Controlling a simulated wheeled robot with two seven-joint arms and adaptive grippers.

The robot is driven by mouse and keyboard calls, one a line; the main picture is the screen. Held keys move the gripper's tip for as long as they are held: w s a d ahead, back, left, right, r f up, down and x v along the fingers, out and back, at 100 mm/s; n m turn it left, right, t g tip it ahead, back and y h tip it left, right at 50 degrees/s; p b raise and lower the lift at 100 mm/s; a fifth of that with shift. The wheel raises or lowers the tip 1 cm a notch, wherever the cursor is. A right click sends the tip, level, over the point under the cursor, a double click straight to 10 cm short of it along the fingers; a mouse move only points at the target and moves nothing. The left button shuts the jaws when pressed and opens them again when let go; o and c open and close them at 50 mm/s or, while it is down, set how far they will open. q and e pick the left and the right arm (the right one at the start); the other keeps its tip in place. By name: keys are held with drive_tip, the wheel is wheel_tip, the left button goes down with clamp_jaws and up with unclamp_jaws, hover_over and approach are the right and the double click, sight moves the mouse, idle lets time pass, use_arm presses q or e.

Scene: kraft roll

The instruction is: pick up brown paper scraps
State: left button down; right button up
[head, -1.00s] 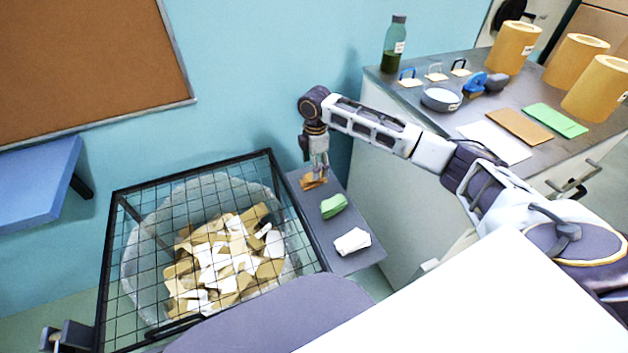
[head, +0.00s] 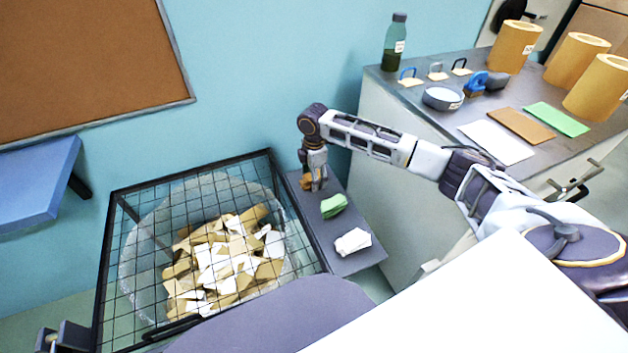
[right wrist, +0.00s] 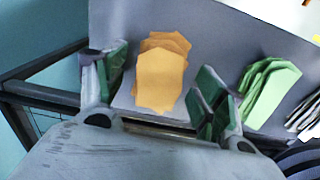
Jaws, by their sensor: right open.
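The brown paper scraps (head: 306,183) lie in a small stack at the far end of a grey shelf (head: 345,266) beside the wire basket. They show clearly in the right wrist view (right wrist: 160,78). My right gripper (head: 314,187) points down over them, open. In the right wrist view its two green-padded fingers (right wrist: 160,90) stand on either side of the stack, with gaps between pads and paper. A grey part at the lower left edge (head: 64,337) seems to be my left gripper, mostly cut off; its jaws cannot be made out.
Green scraps (head: 333,205) and white scraps (head: 353,241) lie nearer on the same shelf. The black wire basket (head: 108,272) at left has a clear liner full of brown and white scraps. A counter (head: 455,128) with paper rolls, sheets and a bottle stands at right.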

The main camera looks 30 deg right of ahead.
use_arm(q)
drive_tip(key=shift+s, duration=0.15)
drive_tip(key=shift+d, duration=0.15)
use_arm(e)
drive_tip(key=c, duration=1.1)
drive_tip(key=shift+r, duration=0.2)
